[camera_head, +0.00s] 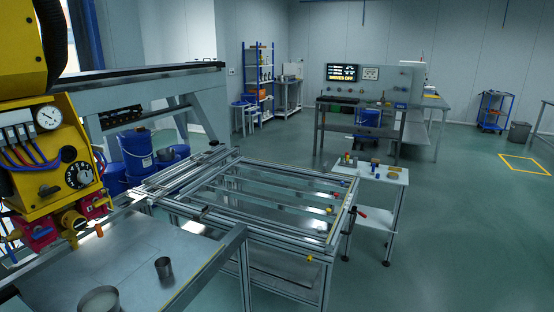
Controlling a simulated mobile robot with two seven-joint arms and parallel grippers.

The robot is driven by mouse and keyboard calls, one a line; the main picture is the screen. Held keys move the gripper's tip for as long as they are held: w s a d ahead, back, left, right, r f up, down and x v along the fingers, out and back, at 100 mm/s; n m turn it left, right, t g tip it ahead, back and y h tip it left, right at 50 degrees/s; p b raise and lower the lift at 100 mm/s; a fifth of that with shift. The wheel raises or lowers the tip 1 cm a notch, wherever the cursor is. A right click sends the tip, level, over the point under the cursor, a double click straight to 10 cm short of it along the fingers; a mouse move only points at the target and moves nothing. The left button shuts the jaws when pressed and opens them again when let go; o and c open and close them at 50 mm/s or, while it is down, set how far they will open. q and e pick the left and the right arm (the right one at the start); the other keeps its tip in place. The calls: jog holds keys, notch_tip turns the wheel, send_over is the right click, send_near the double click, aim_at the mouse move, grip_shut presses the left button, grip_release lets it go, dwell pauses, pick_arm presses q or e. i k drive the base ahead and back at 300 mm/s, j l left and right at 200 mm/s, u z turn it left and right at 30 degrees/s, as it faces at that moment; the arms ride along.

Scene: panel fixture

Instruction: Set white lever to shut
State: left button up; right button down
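I cannot pick out a white lever in the head view. A yellow panel box (60,165) stands at the left edge. It carries a round white gauge (48,117), a black dial (78,175), white blocks (18,134) with coloured hoses, and red and yellow fittings (72,220) along its lower edge. A small red handle (361,214) sticks out at the right side of the metal frame. Neither of my grippers shows in the head view.
An aluminium frame (240,167) fills the middle. A metal table (150,262) with a dark cup (163,267) is at front left. A small white table (390,175) with coloured parts stands right of the frame. Blue drums (137,150) stand behind. Floor at right is open.

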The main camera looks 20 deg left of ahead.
aim_at(99, 148)
jog(key=i+u, duration=0.25)
jog(key=u, duration=0.15)
jog(key=i+l+u, duration=0.15)
jog(key=u, duration=0.25)
jog(key=i+l+u, duration=0.2)
jog(key=u, duration=0.2)
jog(key=i+l+u, duration=0.5)
jog(key=u, duration=0.3)
jog(key=i+l+u, duration=0.15)
jog(key=l+u, duration=0.3)
jog(key=i+l+u, duration=0.1)
jog(key=l+u, duration=0.15)
jog(key=u, duration=0.15)
jog(key=i+l+u, duration=0.1)
jog(key=l+u, duration=0.4)
jog(key=l, duration=0.25)
